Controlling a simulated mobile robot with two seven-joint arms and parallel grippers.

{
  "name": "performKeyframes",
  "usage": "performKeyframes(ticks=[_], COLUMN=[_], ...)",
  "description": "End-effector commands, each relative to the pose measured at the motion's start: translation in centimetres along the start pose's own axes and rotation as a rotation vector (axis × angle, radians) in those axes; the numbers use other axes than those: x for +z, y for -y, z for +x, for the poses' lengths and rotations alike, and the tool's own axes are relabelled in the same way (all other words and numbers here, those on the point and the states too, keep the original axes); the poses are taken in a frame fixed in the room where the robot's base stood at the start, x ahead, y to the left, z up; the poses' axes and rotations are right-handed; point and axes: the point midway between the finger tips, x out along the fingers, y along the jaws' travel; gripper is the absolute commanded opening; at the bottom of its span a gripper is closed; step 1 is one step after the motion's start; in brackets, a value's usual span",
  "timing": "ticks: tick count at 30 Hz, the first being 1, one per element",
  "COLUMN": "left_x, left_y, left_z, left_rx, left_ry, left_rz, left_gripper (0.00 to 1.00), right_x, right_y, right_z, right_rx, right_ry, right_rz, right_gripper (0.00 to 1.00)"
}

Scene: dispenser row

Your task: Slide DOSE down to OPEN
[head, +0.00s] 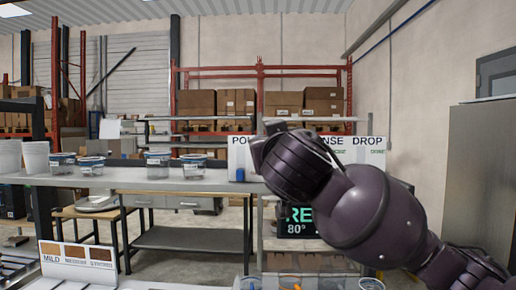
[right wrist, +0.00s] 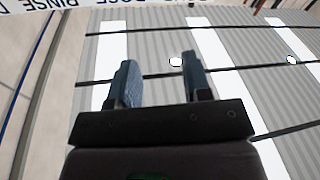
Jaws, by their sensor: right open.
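The white dispenser panel (head: 376,157) stands at the back of the counter in the head view, with "PO", "NSE" and "DROP" readable along its top. My right arm covers its middle, so the DOSE label and slider are hidden there. A small blue part (head: 240,175) shows low on the panel's left end. In the right wrist view the label strip (right wrist: 100,8) runs upside down along the top edge, with DOSE and RINSE on it. My right gripper (right wrist: 161,62) is open, with nothing between its fingers. In the head view it (head: 263,138) is in front of the panel.
Clear tubs with blue contents (head: 158,164) and white buckets (head: 36,157) stand on the counter (head: 130,182) to the left. A dark "RE… 80°" display (head: 298,229) is below the panel. A MILD swatch board (head: 77,262) and several cups (head: 371,284) are nearer.

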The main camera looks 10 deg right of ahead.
Motion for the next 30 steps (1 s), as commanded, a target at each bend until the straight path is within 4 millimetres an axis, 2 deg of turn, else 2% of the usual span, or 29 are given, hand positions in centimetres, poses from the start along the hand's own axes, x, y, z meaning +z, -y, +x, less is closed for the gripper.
performKeyframes(ticks=[6,14,30], left_x=[-0.2,-0.3,-1.1], left_y=[0.0,0.0,0.1], left_z=[0.1,0.0,-0.5], left_rx=[0.001,0.0,0.0], left_ry=[-0.005,-0.006,-0.011], left_rz=[0.0,0.0,0.0], left_gripper=[0.43,0.43,0.43], right_x=[2.4,2.9,4.2], right_y=[-2.0,-2.5,-3.7], right_z=[-0.5,0.3,8.4], right_rx=[0.143,0.169,0.168], right_ry=[0.134,0.149,0.149], right_rz=[0.17,0.229,0.227], right_gripper=[0.45,0.45,0.45])
